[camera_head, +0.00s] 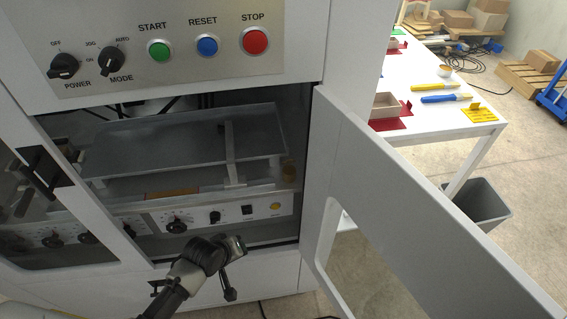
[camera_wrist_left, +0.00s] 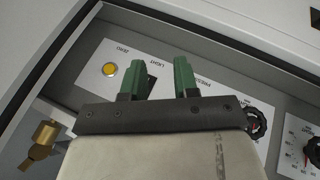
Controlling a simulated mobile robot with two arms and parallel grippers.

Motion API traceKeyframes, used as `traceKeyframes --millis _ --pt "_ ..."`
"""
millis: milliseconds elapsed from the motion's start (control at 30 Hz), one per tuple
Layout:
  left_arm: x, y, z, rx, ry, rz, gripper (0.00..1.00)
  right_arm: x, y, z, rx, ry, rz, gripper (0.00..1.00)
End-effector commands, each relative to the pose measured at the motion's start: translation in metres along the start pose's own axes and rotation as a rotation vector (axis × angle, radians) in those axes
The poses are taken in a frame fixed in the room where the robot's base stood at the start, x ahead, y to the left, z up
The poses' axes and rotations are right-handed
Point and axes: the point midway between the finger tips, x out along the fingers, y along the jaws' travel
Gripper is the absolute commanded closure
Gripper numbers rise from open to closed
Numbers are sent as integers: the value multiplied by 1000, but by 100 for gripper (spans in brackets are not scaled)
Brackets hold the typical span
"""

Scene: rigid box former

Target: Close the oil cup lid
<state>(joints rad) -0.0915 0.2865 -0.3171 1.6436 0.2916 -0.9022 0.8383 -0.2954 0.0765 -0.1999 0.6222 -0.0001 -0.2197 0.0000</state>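The oil cup seems to be the small brass fitting (camera_head: 289,170) at the right end inside the open machine bay. A brass cylinder with an angled lower part (camera_wrist_left: 45,138) shows at the left of the left wrist view. I cannot tell how its lid stands. My left gripper (camera_head: 237,244) is in front of the bay, low, below and left of the brass fitting in the head view. In the left wrist view its green fingers (camera_wrist_left: 159,80) are apart with nothing between them, facing the control panel. My right gripper is not in view.
An inner control panel (camera_head: 230,213) with knobs and a yellow button runs below a grey tray (camera_head: 190,140). A white door (camera_head: 400,190) stands open at the right. A closed windowed door (camera_head: 60,215) is at the left. A work table (camera_head: 425,70) stands beyond.

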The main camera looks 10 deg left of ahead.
Motion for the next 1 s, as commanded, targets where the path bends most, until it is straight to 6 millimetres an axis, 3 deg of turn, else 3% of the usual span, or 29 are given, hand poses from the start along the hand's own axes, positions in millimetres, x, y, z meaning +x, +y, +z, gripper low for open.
traceKeyframes --millis 33,200,400,600,700,833,1000 --pt "-12 30 -29 -102 21 63 70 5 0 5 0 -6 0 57" --pt "-65 113 -91 -510 -22 251 70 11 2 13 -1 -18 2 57" --pt "-127 175 -125 -902 -163 360 70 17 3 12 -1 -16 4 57" --pt "-163 200 -132 -1121 -268 370 70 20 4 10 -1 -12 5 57" --pt "-167 205 -132 -1166 -289 366 70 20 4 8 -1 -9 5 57" --pt "-158 212 -132 -1180 -296 365 70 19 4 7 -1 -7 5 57" --pt "-130 225 -132 -1180 -295 365 70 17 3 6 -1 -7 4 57"
